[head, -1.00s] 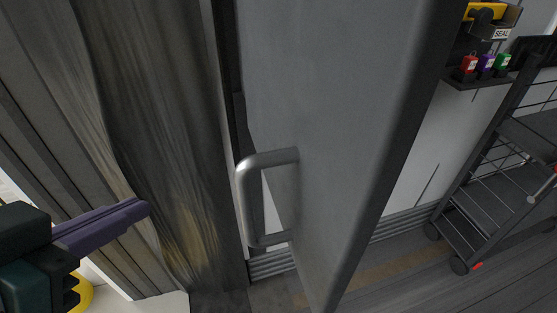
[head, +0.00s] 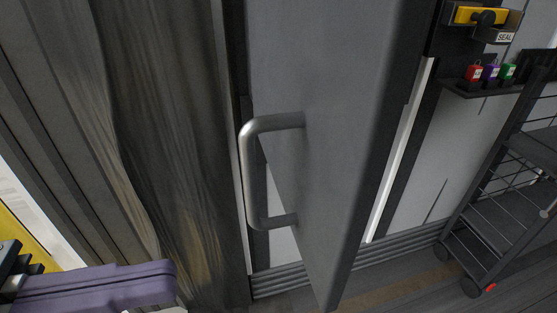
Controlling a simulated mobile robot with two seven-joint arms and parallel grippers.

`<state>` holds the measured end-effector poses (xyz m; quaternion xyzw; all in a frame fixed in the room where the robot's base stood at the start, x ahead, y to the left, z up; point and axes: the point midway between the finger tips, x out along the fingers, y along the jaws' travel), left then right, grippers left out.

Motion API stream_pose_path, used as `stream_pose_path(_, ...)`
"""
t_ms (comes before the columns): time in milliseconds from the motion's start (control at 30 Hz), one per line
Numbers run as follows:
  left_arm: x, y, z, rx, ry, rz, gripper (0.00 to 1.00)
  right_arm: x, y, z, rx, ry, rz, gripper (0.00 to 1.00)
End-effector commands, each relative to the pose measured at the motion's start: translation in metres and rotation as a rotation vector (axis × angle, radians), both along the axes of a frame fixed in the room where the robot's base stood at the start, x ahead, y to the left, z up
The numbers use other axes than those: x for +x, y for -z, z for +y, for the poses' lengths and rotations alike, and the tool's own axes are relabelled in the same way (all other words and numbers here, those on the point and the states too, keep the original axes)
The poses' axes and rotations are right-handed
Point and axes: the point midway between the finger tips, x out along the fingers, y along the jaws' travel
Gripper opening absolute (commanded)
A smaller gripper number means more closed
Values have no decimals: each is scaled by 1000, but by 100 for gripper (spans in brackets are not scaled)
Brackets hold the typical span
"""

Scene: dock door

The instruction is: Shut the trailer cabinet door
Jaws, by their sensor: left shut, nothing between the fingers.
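The grey cabinet door (head: 340,130) stands open in the middle of the head view, swung out toward me and seen at a steep angle. A silver bar handle (head: 252,180) is on its left face. My left gripper (head: 170,280), with purple fingers, is at the lower left, shut and empty. It is apart from the handle, left of it and lower in the picture. My right gripper is not in view.
A dark, worn curtain (head: 160,130) hangs left of the door. A dark wire cart (head: 510,190) stands at the right. Red, purple and green padlocks (head: 492,72) sit on a small shelf under a yellow item (head: 482,16). Grey floor shows at the bottom right.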

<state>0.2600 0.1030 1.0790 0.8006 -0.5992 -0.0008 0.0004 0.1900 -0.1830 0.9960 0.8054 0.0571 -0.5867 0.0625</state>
Motion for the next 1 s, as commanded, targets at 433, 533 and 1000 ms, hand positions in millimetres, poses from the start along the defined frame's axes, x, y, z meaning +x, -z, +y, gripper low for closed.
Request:
stream_pose_path(433,25,-2,-83,-2,-1,-3,0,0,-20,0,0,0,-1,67)
stream_pose_path(533,28,-2,-92,-1,-2,-2,0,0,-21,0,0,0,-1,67)
stream_pose_path(1000,29,0,-97,1,-3,-2,0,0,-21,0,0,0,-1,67)
